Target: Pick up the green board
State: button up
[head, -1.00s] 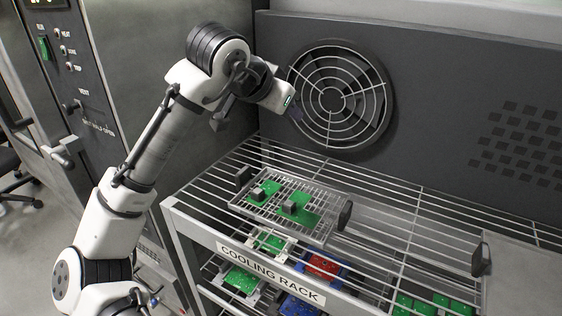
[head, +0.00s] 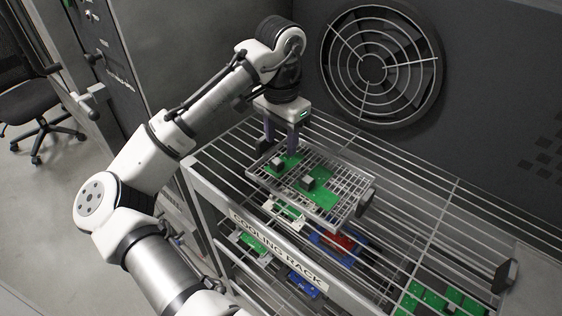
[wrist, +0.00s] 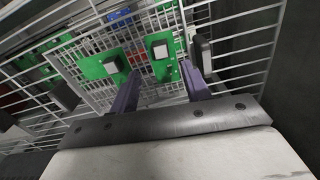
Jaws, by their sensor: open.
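Two green boards lie on a wire tray (head: 338,177) on top of the cooling rack. The left board (head: 291,160) and the right board (head: 323,198) each carry a grey block. My gripper (head: 280,147) is open and empty, pointing down at the tray's left end, close to the left board. In the wrist view, one green board (wrist: 163,71) lies beyond and between my two fingertips (wrist: 160,73). The other green board (wrist: 91,68) is to its left, outside the fingers. I cannot tell the exact height of the fingertips above the boards.
The tray has upright dark end handles (head: 365,203). Lower shelves hold green, red (head: 342,243) and blue (head: 304,284) boards. More green boards (head: 437,298) show at lower right. A fan (head: 375,70) is in the wall behind. The rack top right of the tray is bare.

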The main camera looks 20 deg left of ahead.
aim_at(280, 159)
jog(key=shift+w+a+f+p, duration=0.1)
jog(key=shift+f+p, duration=0.35)
jog(key=shift+f, duration=1)
jog(key=shift+a+f+p, duration=0.1)
jog(key=shift+f+p, duration=0.3)
jog(key=shift+f, duration=1.05)
grip_shut()
jog(key=shift+r, duration=0.1)
